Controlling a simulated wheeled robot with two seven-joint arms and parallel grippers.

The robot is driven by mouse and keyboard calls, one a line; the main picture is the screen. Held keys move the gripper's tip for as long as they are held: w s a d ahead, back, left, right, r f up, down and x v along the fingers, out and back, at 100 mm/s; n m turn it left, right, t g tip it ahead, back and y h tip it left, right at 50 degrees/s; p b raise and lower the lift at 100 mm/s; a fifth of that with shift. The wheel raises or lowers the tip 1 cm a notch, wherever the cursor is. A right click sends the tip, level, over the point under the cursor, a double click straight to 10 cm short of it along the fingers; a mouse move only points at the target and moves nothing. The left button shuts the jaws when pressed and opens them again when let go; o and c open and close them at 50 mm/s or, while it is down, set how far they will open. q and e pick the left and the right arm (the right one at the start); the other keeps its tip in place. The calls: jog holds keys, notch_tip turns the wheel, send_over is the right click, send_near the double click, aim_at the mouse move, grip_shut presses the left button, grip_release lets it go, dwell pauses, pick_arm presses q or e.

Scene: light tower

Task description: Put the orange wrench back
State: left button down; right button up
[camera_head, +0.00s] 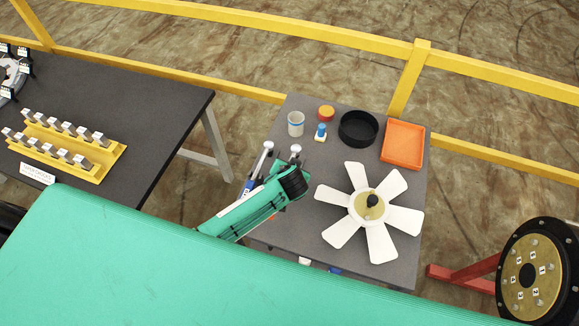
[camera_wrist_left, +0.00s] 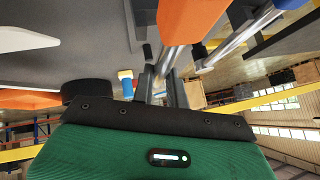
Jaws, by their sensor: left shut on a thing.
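In the wrist view, my left gripper (camera_wrist_left: 161,88) is shut on the orange wrench (camera_wrist_left: 188,18). Its orange handle is at the top, and a silver shaft runs down from it to my fingers. In the head view, my left gripper (camera_head: 293,167) is at the left edge of the grey table. A blue-handled wrench (camera_head: 248,186) with a silver head stands tilted just left of my gripper. My right gripper is not in view.
A yellow railing (camera_head: 330,38) runs behind. A second table (camera_head: 150,95) holds a yellow rack (camera_head: 110,155).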

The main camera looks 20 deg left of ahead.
pick_arm(q)
jog(key=shift+f+b, duration=0.8)
jog(key=shift+f, duration=0.4)
jog(key=c, duration=1.3)
grip_release()
jog(key=shift+f, duration=0.1)
jog(key=shift+s, duration=0.1)
jog(key=b+v, duration=0.3)
jog(key=v, duration=1)
jog(key=shift+s+r, duration=0.25)
jog(key=shift+r, duration=0.05)
